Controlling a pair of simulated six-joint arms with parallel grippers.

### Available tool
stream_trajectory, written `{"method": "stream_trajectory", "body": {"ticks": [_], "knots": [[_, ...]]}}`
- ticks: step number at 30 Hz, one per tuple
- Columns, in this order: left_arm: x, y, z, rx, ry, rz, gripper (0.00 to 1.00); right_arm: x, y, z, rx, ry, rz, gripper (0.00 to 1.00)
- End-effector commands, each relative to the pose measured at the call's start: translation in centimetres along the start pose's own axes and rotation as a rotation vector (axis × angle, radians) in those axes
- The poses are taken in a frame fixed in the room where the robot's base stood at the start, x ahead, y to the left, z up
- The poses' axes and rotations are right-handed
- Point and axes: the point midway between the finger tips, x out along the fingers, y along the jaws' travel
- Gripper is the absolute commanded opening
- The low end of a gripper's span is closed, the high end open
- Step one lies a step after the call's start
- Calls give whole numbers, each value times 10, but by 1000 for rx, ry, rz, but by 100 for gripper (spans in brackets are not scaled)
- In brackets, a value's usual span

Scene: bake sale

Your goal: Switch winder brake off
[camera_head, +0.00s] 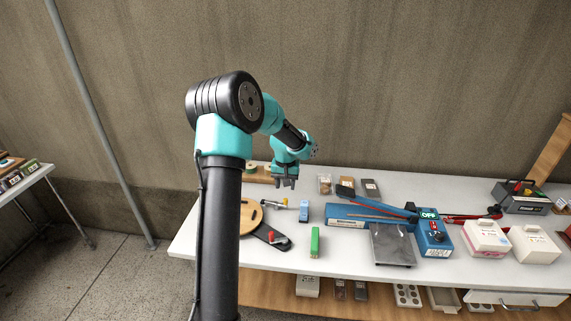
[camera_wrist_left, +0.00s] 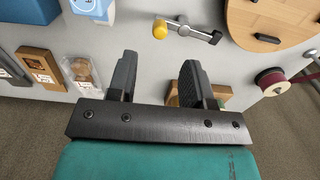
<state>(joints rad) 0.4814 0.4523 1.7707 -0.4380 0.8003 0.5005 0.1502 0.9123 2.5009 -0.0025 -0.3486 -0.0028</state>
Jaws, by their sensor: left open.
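No label naming the winder brake is legible. A round wooden disc (camera_head: 250,216) lies at the table's left end, with a black arm and red knob (camera_head: 271,237) beside it. A metal crank-like lever with a yellow knob (camera_head: 277,203) lies nearby; the lever (camera_wrist_left: 190,31) and disc (camera_wrist_left: 268,18) also show in the left wrist view. My left gripper (camera_head: 286,183) is open and empty above the table's back left part, behind the lever. Its fingers (camera_wrist_left: 155,75) are apart in the wrist view. My right gripper is not in view.
A blue sealer-like device (camera_head: 433,236) with a green OFF label stands right of a grey plate (camera_head: 392,247). A green block (camera_head: 315,242) and a blue-white item (camera_head: 304,211) stand nearer. Small packets (camera_head: 347,184) lie at the back. My arm hides the table's left part.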

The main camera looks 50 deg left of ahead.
Motion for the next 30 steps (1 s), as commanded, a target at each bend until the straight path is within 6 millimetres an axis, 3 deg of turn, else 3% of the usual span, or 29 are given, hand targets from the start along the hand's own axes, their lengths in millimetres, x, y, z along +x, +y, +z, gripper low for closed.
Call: {"method": "stream_trajectory", "body": {"ticks": [6, 13, 19, 30], "knots": [[-44, 1, -1, 0, 4, 2, 46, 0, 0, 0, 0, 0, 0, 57], [-81, 0, 0, 0, 2, 1, 46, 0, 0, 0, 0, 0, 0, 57], [-92, 0, 0, 0, -1, 0, 46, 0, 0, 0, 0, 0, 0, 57], [-92, 0, 0, 0, -1, 0, 46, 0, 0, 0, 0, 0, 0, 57]]}}
